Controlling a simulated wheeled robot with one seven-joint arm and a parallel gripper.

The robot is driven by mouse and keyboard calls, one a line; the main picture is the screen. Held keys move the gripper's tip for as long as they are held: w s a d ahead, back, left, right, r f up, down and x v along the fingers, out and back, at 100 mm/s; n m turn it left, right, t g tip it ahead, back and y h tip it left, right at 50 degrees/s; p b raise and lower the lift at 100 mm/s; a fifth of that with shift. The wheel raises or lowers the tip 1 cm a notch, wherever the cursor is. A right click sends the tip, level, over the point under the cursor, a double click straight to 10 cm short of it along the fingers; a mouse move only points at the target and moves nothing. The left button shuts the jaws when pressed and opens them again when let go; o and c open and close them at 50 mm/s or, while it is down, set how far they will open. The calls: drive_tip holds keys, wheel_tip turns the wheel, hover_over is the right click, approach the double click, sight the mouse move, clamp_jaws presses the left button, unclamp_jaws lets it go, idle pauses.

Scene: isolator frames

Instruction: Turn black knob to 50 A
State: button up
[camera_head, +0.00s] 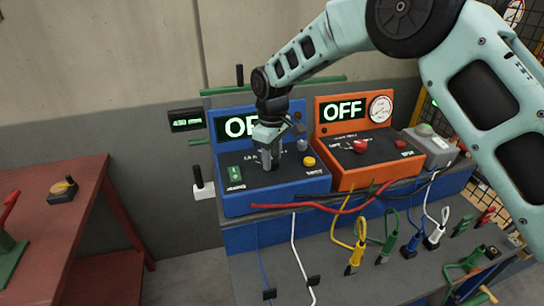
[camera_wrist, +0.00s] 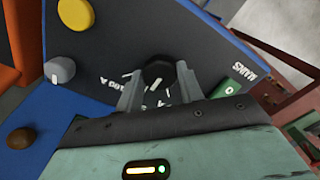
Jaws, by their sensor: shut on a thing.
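The black knob (camera_wrist: 158,72) sits on the dark top panel of a blue unit, with white scale markings around it. My gripper (camera_wrist: 158,88) is shut on the black knob, one finger on each side, in the wrist view. In the head view my gripper (camera_head: 269,160) comes down from above onto the blue unit (camera_head: 238,207) and hides the knob. The blue unit's display (camera_head: 228,126) is partly covered by my arm and appears to start "OF". The scale is too partly hidden to read the knob's setting.
The panel also holds a green switch (camera_head: 235,174), a grey knob (camera_head: 302,145) and a yellow button (camera_head: 309,162). An orange unit (camera_head: 350,180) reading OFF stands close on the right. Cables and coloured clamps lie in front. A red table (camera_head: 85,200) is at left.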

drive_tip(key=shift+r+n, duration=0.1)
drive_tip(key=shift+n, duration=0.2)
drive_tip(key=shift+w, duration=0.1)
drive_tip(key=o, duration=1)
wheel_tip(320, 180, up, 17)
drive_tip(key=b, duration=0.3)
drive_tip(key=shift+r, duration=0.15)
